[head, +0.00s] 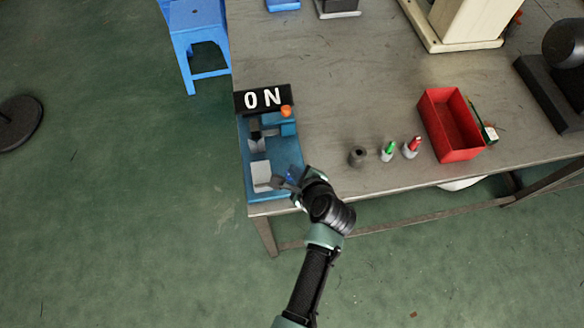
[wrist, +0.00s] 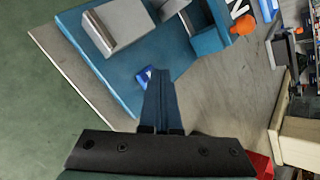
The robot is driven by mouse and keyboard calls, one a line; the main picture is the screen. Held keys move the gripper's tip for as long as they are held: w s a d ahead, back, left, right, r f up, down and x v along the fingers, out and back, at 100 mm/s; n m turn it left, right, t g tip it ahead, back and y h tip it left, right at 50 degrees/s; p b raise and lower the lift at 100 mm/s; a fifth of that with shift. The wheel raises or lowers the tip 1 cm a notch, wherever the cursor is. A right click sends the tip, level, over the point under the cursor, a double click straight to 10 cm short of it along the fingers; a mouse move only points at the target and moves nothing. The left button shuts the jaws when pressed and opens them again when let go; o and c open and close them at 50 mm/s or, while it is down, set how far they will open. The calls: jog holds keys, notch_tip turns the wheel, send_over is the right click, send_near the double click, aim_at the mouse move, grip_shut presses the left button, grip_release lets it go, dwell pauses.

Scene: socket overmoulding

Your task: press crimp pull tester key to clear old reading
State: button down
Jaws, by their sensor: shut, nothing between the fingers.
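The crimp pull tester (head: 256,180) is a blue bench unit at the table's left front corner, with grey blocks on its base. Its black display (head: 264,98) reads "0 N" in white, and an orange knob (head: 286,111) sits just below it. My gripper (head: 287,180) is over the tester's front right part; in the wrist view its two fingers (wrist: 162,72) are together and empty. A small bright-blue key (wrist: 145,78) with a white mark shows beside the fingertips, partly hidden by them. I cannot tell whether they touch it.
Right of the tester stand a dark cup (head: 357,156), a green-topped piece (head: 388,151), a red-topped piece (head: 411,147) and a red bin (head: 431,101). A blue stool (head: 197,38) is left of the table. The table's middle is clear.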

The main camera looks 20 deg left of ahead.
jog(key=shift+r+p, duration=0.45)
jog(key=shift+r, duration=0.2)
notch_tip(320, 180, up, 5)
jog(key=p, duration=0.5)
jog(key=shift+r+p, duration=0.1)
jog(key=shift+p, duration=0.2)
dwell(0.4)
